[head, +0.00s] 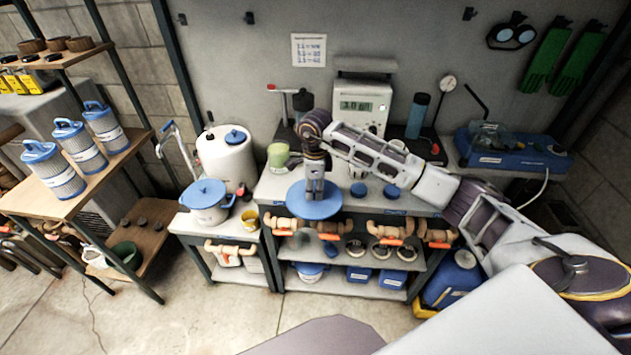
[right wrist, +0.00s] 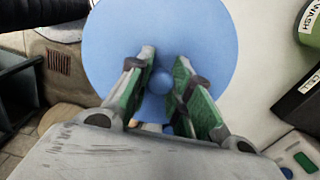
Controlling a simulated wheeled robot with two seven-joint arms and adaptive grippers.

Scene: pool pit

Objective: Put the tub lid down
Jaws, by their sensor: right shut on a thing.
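The tub lid (head: 300,208) is a round blue disc with a small knob in its centre. My right gripper (head: 314,194) points down over it and is shut on the knob. In the right wrist view the lid (right wrist: 110,45) lies flat beyond the fingertips (right wrist: 161,84), with the knob between the green-padded fingers. In the head view the lid is over the front left part of the grey workbench (head: 270,187). I cannot tell whether it touches the top. My left gripper is not in view.
A white drum (head: 224,160) is behind. Two blue caps (head: 359,189) lie right of the lid.

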